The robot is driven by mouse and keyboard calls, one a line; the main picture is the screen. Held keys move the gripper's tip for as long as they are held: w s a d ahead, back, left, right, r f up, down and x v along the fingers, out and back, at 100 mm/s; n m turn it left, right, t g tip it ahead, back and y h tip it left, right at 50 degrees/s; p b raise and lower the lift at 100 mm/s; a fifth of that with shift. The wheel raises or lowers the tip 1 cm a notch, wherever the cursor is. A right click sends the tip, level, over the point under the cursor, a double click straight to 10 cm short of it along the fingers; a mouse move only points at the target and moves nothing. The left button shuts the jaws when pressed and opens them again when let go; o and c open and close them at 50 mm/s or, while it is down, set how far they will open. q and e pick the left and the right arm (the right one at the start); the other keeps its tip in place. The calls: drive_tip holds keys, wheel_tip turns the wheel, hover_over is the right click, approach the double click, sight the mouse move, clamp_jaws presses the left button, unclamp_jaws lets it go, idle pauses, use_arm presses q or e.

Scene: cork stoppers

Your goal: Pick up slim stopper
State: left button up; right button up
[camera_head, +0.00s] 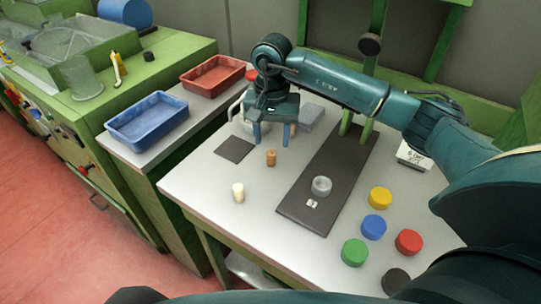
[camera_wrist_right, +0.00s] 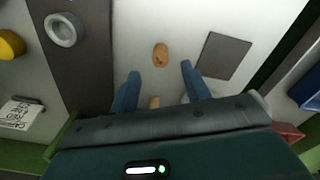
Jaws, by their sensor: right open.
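A small brown cork stopper (camera_head: 271,157) stands upright on the white table, and it also shows in the right wrist view (camera_wrist_right: 160,55). My right gripper (camera_head: 271,143) is open, pointing down, with its blue fingers apart and nothing held. In the right wrist view the cork lies just beyond the gap between the fingertips (camera_wrist_right: 159,70). A second tan piece (camera_wrist_right: 154,102) shows between the fingers, partly hidden by the gripper body. A pale cream cylinder (camera_head: 238,192) stands nearer the table's front left. I cannot tell for sure which one is the slim stopper. My left gripper is out of view.
A dark square pad (camera_head: 235,149) lies left of the cork. A long dark mat (camera_head: 298,200) with a grey ring (camera_head: 321,186) lies right of it. Several coloured round caps fill the right side. Blue (camera_head: 147,121) and red (camera_head: 213,76) trays stand left.

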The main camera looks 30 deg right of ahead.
sight(271, 152)
drive_tip(key=shift+s+a+f+p, duration=0.1)
drive_tip(key=shift+f+p, duration=0.25)
drive_tip(key=shift+f, duration=1.15)
drive_tip(key=shift+a+f+p, duration=0.1)
drive_tip(key=shift+f+p, duration=0.25)
drive_tip(key=shift+f, duration=1.1)
clamp_jaws()
